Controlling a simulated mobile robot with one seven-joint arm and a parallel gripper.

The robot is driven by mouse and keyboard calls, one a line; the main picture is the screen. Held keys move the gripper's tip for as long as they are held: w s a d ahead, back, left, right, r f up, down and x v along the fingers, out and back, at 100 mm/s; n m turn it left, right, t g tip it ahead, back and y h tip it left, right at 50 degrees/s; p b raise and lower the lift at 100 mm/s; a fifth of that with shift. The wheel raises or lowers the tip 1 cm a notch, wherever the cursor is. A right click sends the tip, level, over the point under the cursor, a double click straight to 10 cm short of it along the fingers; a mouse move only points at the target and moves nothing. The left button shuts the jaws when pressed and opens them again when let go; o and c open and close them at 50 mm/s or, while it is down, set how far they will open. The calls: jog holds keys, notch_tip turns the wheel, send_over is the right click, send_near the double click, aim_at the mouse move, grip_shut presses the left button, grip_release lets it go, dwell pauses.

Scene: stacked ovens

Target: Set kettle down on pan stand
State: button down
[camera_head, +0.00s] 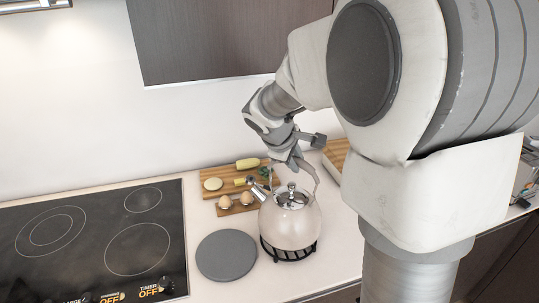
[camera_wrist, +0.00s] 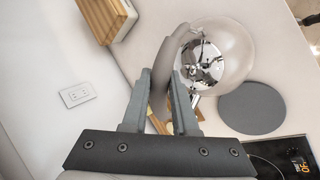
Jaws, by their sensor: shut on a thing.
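The kettle (camera_head: 289,222) is pale and glassy with a shiny metal lid, a spout and a tall grey handle. It is upright at the right of the cooktop in the head view. The black pan stand (camera_head: 288,253) shows under its base; I cannot tell whether the kettle touches it. My gripper (camera_head: 291,160) is at the top of the handle, shut on it. In the wrist view the jaws (camera_wrist: 165,95) close around the handle and the kettle (camera_wrist: 232,52) lies beyond them. The pan stand is hidden in the wrist view.
A round grey disc (camera_head: 226,255) lies on the counter left of the kettle. The black cooktop (camera_head: 95,240) is farther left. A wooden board (camera_head: 215,175) with food and egg-like items in a small holder are behind. A wooden box (camera_head: 336,157) stands at the back right.

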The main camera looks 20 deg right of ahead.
aim_at(294, 186)
jog(key=shift+f, duration=1.9)
jog(key=c, duration=0.7)
grip_release()
jog(key=shift+s+r, duration=0.1)
jog(key=shift+r, duration=0.1)
jog(key=v, duration=1.1)
jog(key=shift+s+a+f+m+t+y, duration=0.15)
jog(key=shift+s+a+m+y, duration=1.05)
jog(key=shift+s, duration=2.2)
jog(key=shift+s+a+r+m+t+y, duration=0.15)
jog(key=shift+s+a+m+y, duration=0.45)
jog(key=shift+s+m, duration=2)
jog(key=shift+s+a+f+m+t+y, duration=0.2)
jog(key=shift+s+a+m+y, duration=0.55)
jog(key=shift+s, duration=3.5)
